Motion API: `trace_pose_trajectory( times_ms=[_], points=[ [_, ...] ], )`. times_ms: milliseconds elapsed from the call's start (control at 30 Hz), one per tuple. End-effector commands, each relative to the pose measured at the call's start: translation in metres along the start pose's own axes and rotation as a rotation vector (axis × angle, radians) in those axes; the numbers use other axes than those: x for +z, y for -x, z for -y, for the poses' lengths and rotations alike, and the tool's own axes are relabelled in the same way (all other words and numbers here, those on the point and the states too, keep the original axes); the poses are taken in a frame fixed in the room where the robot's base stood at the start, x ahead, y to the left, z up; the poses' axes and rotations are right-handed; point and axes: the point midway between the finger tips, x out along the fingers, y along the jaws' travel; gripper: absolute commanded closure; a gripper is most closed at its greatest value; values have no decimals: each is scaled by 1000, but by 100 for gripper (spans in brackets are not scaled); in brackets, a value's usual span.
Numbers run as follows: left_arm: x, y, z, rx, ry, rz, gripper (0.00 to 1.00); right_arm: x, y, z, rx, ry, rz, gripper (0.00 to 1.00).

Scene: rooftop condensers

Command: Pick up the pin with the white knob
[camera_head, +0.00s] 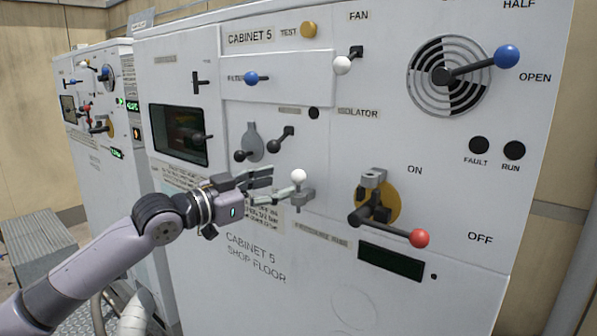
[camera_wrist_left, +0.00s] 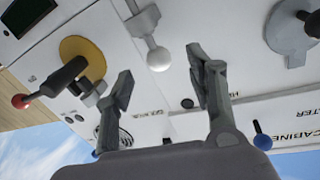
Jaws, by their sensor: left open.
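The pin with the white knob (camera_head: 298,176) stands upright in a small grey bracket on the front of Cabinet 5. My left gripper (camera_head: 282,183) reaches in from the left, its fingers open and pointing toward the pin. In the left wrist view, the white knob (camera_wrist_left: 158,59) shows between and just beyond the two open fingertips (camera_wrist_left: 160,78). The fingers look empty. Whether a finger touches the pin or bracket, I cannot tell. The right gripper is not in view.
A lever with a red knob (camera_head: 419,238) on a yellow disc sits right of the pin. Two dark-knobbed levers (camera_head: 265,145) are above left.

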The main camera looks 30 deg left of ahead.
Motion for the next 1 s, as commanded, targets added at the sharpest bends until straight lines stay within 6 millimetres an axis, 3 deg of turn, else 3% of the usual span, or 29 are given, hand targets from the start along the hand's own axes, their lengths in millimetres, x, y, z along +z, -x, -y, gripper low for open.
trace_pose_trajectory(
  times_ms=[367, 1000],
  points=[
    [-1, -16, 0, 0, -1, 1, 49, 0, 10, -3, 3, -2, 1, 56],
    [-8, -62, -1, -2, 2, -2, 49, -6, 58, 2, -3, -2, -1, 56]
  ],
)
